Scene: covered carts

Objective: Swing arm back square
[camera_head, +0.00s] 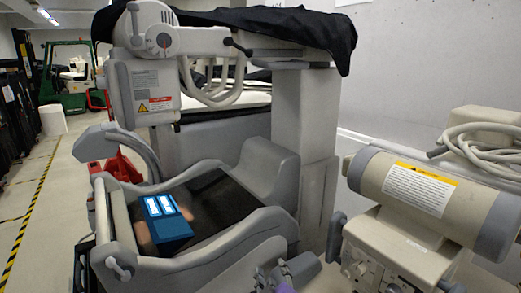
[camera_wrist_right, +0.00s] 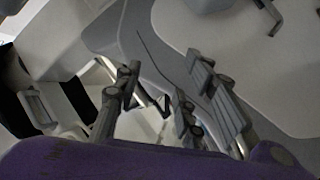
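A grey-white machine carries a jointed arm (camera_head: 200,41) across its top, with a dial joint and a hanging head (camera_head: 150,90) bearing a warning label at the left. The arm's right part lies under a black cloth (camera_head: 300,30) and joins an upright column (camera_head: 304,120). My right gripper (camera_head: 285,272) is low at the bottom of the head view, in front of the machine's lower body and well below the arm. In the right wrist view my right gripper (camera_wrist_right: 164,88) has its fingers apart, with no object clearly held. My left gripper is not in view.
A blue box (camera_head: 168,225) lies in the machine's tray (camera_head: 225,200). A second machine with a beige cylinder (camera_head: 435,200) and coiled cable stands close at the right. Open floor with yellow-black tape (camera_head: 30,210) runs along the left.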

